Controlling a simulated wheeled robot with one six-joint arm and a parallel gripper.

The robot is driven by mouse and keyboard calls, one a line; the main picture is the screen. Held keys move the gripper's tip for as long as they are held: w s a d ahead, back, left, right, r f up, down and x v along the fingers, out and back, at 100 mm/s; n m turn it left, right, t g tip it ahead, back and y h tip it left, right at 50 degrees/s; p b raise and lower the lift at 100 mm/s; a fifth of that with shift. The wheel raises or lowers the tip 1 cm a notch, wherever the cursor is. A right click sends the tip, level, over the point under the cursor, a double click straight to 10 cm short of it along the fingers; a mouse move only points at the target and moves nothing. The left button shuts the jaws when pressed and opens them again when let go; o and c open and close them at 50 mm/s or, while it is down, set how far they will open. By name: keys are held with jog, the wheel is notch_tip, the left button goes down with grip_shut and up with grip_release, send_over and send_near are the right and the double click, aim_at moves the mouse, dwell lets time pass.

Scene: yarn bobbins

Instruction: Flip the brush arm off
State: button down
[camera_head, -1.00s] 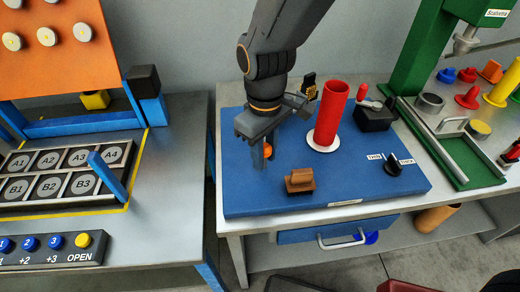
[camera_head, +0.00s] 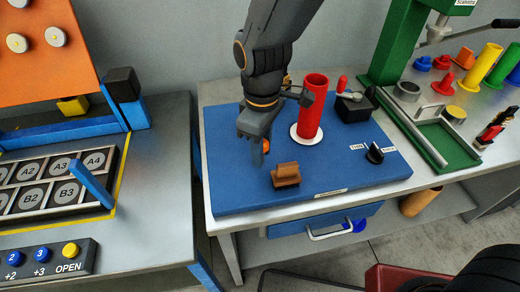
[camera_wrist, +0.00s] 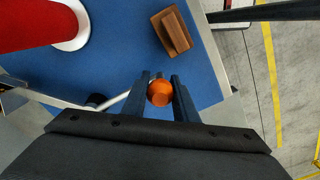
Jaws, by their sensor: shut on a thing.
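My gripper (camera_head: 254,148) is low over the left part of the blue board, pointing down. Its two dark fingers are shut on a round orange knob (camera_wrist: 160,93), which sits between them in the wrist view. A bent metal rod (camera_wrist: 112,104), seemingly the brush arm, runs left from the knob. The knob also shows beside the fingers in the head view (camera_head: 266,146). The rod's far end and its pivot are mostly hidden behind my arm and gripper. A brown block (camera_head: 286,175) stands on the board close to the right of the fingers.
A red tube (camera_head: 312,104) on a white disc stands behind and right of my gripper. A black box with a red-knobbed lever (camera_head: 352,105) and a black dial (camera_head: 374,153) are farther right. The blue board (camera_head: 235,200) is clear at its front left. A drawer handle (camera_head: 330,233) is below.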

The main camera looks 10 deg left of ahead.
jog(key=shift+d, duration=0.1)
jog(key=c, duration=1.4)
grip_release()
jog(key=shift+w+d, duration=0.1)
jog(key=shift+c, duration=0.2)
jog(key=shift+r, duration=0.1)
jog(key=shift+r, duration=0.2)
notch_tip(320, 180, up, 7)
jog(key=shift+r+b, duration=0.15)
jog(key=shift+b, duration=0.6)
